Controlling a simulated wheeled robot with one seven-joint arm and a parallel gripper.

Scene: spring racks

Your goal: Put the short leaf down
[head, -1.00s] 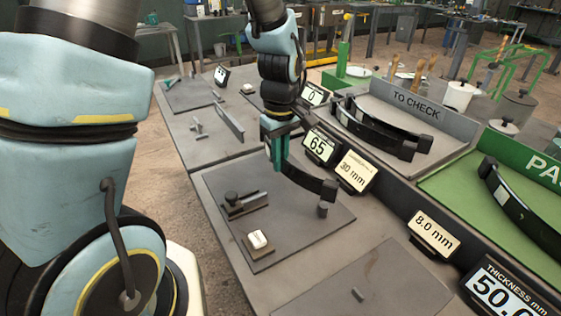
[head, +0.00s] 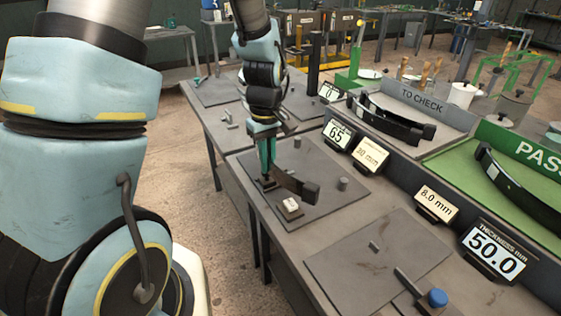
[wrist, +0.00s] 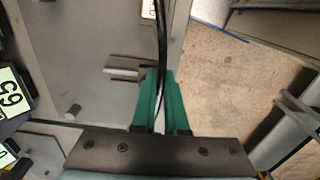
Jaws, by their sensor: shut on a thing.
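My gripper (head: 266,172) is shut on the short leaf (head: 296,185), a dark, slightly curved strip. Its free end points right over the grey test plate (head: 340,200). In the wrist view the leaf (wrist: 162,45) runs edge-on up from between my green fingertips (wrist: 158,100). A small clamp block (wrist: 122,72) is left of the fingers there. A round peg (head: 342,184) stands on the plate, apart from the leaf's free end. A white button (head: 290,204) is in front of the leaf. I cannot tell whether the leaf touches the plate.
A display reading 65 (head: 338,134) and a 30 mm card (head: 371,156) stand behind the plate. The TO CHECK tray (head: 432,98) holds dark leaves; the green PASS tray (head: 455,165) holds one. Another plate (head: 350,262) is nearer, mostly bare. The bench's left edge is close to my gripper.

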